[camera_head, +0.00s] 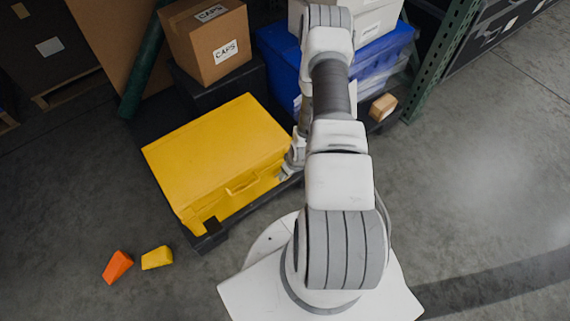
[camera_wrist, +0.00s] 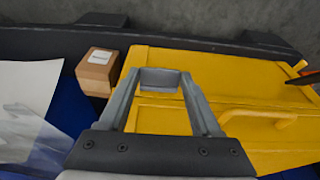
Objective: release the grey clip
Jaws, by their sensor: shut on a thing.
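The yellow tote (camera_head: 215,150) has its lid down, and a black clip (camera_head: 212,225) shows at its front left corner. In the wrist view the tote's yellow top and handle (camera_wrist: 260,114) are right of my gripper (camera_wrist: 160,84). The gripper's two grey fingers are shut on a small grey piece, which looks like the grey clip (camera_wrist: 160,77), at the tote's edge. Whether the clip is still fastened cannot be told. In the head view my gripper (camera_head: 291,167) is at the tote's right side, mostly hidden by my arm.
A blue tote (camera_head: 280,45) stands behind, beside the tall cardboard box (camera_head: 207,40). A small brown box (camera_wrist: 97,70) is left of my gripper in the wrist view. An orange wedge (camera_head: 117,266) and a yellow wedge (camera_head: 156,258) lie on the floor. Floor at right is clear.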

